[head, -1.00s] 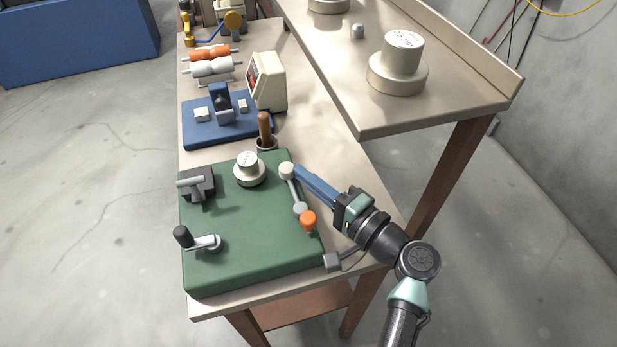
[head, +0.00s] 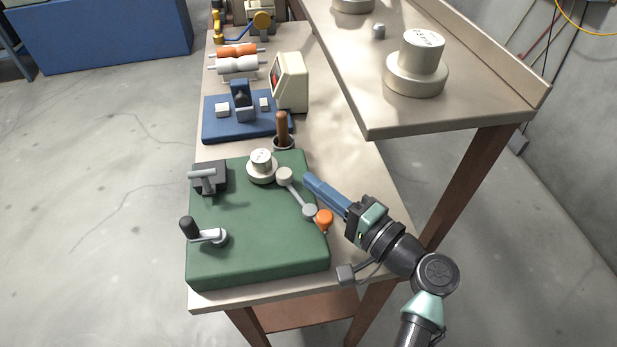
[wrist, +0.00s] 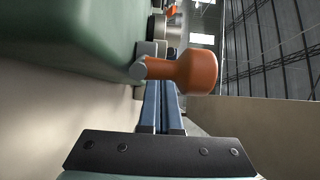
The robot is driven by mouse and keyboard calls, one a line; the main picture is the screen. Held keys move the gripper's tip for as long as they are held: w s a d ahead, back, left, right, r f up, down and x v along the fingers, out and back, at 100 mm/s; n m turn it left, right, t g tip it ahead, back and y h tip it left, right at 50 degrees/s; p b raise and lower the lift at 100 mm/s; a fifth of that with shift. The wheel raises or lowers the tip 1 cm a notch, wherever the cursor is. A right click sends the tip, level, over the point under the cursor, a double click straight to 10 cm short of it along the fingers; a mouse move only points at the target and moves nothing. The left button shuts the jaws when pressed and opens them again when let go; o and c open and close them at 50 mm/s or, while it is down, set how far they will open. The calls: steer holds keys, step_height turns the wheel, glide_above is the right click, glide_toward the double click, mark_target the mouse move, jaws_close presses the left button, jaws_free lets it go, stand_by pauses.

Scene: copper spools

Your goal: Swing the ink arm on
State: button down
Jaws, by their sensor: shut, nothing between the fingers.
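The ink arm (head: 297,192) is a short grey lever on the right side of the green machine base (head: 255,250). It has a pale round roller at its far end and a grey pivot at its near end. The roller lies close beside the pale spool (head: 262,172); I cannot tell if they touch. An orange knob (head: 325,220) sits beside the pivot. The knob also looks large in the wrist view (wrist: 197,72). My gripper (head: 308,179), with long blue fingers, is shut and empty just right of the roller, with a small gap between.
A grey clamp block (head: 210,178) and a black-handled crank (head: 207,235) stand on the base's left side. A brown-handled tool (head: 282,130) stands behind it. A raised shelf (head: 400,122) with a large spool (head: 418,65) overhangs at the right.

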steer(key=v, duration=1)
steer(key=shift+s+d+b, duration=0.2)
steer(key=shift+b, duration=0.15)
